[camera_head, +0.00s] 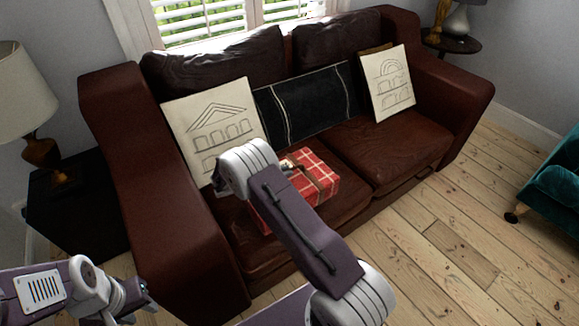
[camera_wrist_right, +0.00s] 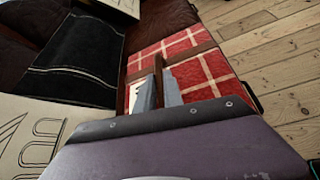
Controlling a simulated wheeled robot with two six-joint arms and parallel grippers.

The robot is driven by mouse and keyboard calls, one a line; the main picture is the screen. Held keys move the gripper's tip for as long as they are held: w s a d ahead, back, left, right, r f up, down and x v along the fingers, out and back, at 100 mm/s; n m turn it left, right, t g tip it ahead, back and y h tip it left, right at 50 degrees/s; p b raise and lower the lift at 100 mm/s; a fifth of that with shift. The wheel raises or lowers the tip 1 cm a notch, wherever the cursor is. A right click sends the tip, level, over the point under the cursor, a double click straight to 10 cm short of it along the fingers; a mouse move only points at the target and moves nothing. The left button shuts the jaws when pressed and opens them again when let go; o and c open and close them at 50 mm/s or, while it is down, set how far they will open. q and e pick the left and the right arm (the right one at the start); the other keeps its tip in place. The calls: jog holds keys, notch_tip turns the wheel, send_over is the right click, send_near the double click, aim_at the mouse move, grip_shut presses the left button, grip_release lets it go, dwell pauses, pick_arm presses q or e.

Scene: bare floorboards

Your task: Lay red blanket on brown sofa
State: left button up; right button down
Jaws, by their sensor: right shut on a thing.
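The red blanket (camera_head: 318,181), folded with white check lines and brown straps, is over the seat of the brown sofa (camera_head: 405,150), near its middle. I cannot tell whether it touches the cushion. My right gripper (camera_head: 284,166) is shut on the blanket, and my arm hides part of it. In the right wrist view the fingers (camera_wrist_right: 158,78) close at a brown strap, with red checked cloth (camera_wrist_right: 200,70) on both sides. My left gripper (camera_head: 141,294) is low at the left, in front of the sofa and away from the blanket; its jaws are too unclear to read.
Two cream cushions with building drawings (camera_head: 207,120) (camera_head: 388,82) and a black cushion (camera_head: 308,101) lean on the sofa back. A lamp (camera_head: 22,95) stands on a dark side table (camera_head: 80,205) at left. A teal chair (camera_head: 556,180) stands at right. The floorboards between are clear.

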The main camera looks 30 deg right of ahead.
aim_at(290, 178)
jog(key=shift+w+f+b, duration=0.1)
jog(key=shift+f+b, duration=0.75)
jog(key=shift+f, duration=1.1)
jog(key=shift+r, duration=0.1)
jog(key=c, duration=1.5)
grip_release()
